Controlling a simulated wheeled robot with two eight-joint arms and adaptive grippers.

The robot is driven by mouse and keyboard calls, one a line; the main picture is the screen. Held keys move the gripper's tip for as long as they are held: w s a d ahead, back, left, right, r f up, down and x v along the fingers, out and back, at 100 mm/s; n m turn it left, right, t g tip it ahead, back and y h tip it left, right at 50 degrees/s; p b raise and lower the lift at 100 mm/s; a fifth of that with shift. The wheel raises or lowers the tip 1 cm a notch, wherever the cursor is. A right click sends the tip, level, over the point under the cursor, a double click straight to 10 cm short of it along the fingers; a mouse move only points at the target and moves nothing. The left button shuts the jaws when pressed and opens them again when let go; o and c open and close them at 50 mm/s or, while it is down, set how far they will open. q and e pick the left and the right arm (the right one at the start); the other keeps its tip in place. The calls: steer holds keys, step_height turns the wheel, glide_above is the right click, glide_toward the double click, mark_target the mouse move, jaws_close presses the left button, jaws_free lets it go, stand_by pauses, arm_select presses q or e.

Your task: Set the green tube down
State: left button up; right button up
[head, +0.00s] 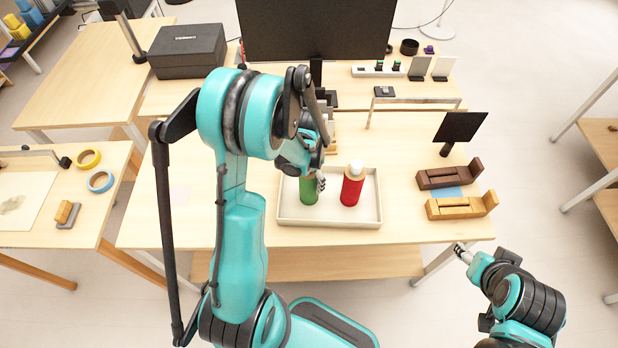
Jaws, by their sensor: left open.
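The green tube (308,192) stands upright in a shallow white tray (330,222) on the wooden table. A red tube (352,190) with a white cap stands upright to its right in the same tray. My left gripper (320,183) is open at the top of the green tube, on its right side. The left arm hides the tube's top, and I cannot tell whether the fingers touch it. My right gripper (462,250) is off the table's front right edge, away from the tray, and too small to tell open from shut.
A brown wooden holder (449,174) and a yellow one (461,205) stand right of the tray. A small black screen (460,127) and a large monitor (315,30) are behind. Bare tabletop (405,150) lies between tray and holders.

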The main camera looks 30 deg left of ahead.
arm_select(q)
step_height(320, 180, up, 12)
steer(key=p, duration=0.2)
steer(key=shift+r+p, duration=0.1)
steer(key=shift+p, duration=0.3)
steer(key=s+d+r+n+t, duration=0.3)
steer(key=s+d+r+t, duration=0.4)
steer(key=s+d+r, duration=0.3)
steer(key=shift+s+d+r+n, duration=0.35)
steer(key=shift+s+r, duration=0.25)
steer(key=shift+r, duration=0.15)
step_height(320, 180, down, 12)
steer(key=b, duration=1.2)
steer(key=shift+f, duration=0.25)
